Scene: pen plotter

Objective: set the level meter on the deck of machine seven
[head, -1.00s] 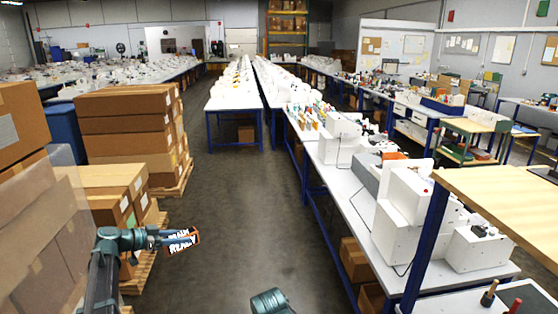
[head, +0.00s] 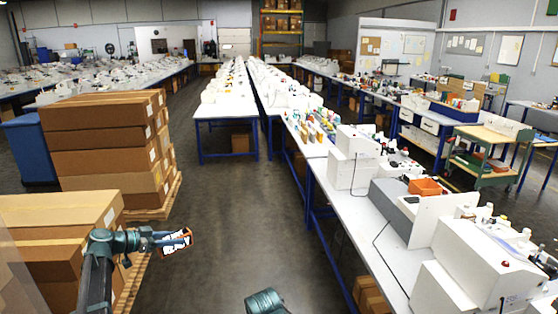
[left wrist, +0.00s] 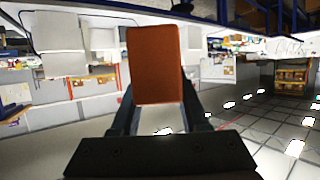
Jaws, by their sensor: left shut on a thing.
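My left gripper (head: 163,240) is shut on a small block with orange edges and a dark face with white lettering (head: 177,242), which I take to be the level meter. It is held in the air over the aisle, beside the cartons. In the left wrist view the block's plain orange-brown side (left wrist: 156,65) stands between the two dark fingers. White machines stand on the right-hand bench, one near (head: 487,268) and one farther off (head: 352,160). I cannot tell which machine is number seven. My right gripper is out of view.
Stacked cartons (head: 105,150) stand on pallets at the left, close to my left arm. The long bench (head: 345,212) runs along the right, with an orange bin (head: 425,187) on it. Long tables (head: 226,112) fill the back. The grey floor aisle (head: 225,195) is clear.

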